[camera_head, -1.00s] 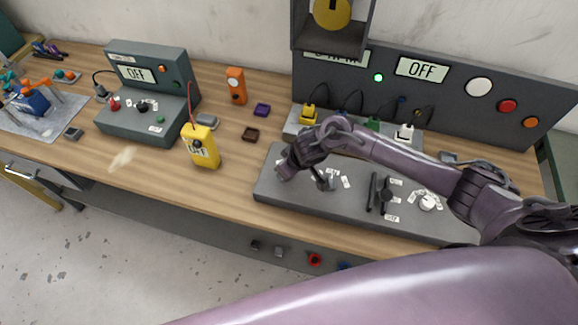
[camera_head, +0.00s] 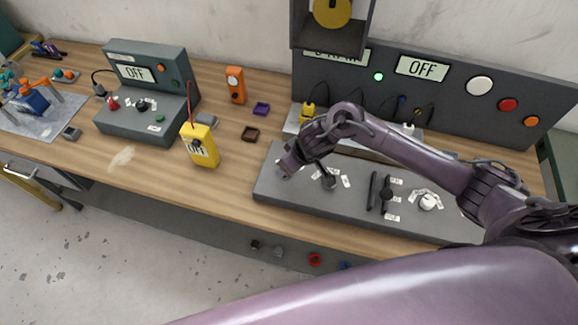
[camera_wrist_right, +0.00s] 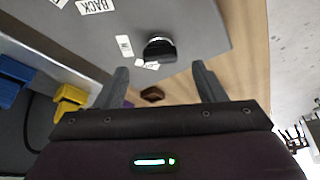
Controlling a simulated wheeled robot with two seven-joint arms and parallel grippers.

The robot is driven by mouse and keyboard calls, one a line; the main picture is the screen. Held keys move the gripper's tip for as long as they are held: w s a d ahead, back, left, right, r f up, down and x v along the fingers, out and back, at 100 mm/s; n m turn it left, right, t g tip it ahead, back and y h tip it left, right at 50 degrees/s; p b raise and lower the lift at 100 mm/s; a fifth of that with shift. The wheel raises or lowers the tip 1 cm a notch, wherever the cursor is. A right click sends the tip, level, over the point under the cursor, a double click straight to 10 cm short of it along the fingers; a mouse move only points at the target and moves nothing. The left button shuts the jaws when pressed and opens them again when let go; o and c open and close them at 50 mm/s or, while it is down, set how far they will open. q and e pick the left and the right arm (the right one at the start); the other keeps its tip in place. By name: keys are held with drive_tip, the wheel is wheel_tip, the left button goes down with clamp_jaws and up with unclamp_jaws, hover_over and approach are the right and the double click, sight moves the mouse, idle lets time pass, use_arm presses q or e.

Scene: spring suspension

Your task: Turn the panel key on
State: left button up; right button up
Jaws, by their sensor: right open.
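My right gripper (camera_head: 290,166) is over the left end of the low grey panel (camera_head: 268,187). In the right wrist view the right gripper (camera_wrist_right: 160,68) has its two fingers apart with nothing between them. A black round piece with a grip, which looks like the panel key (camera_wrist_right: 159,50), stands on the panel just beyond the fingertips, roughly centred between them. Small white labels lie around it. I cannot tell whether the fingers touch it. In the head view the gripper hides most of this spot. My left gripper is not in view.
Further right on the panel are a black lever (camera_head: 327,180), a black handle (camera_head: 387,193) and a white dial (camera_head: 427,201). Behind, an upright board carries an OFF display (camera_head: 422,67). A yellow meter (camera_head: 201,146) stands left of the panel, with bare wood between.

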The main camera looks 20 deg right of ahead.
drive_tip(key=v, duration=0.4)
idle(0.5)
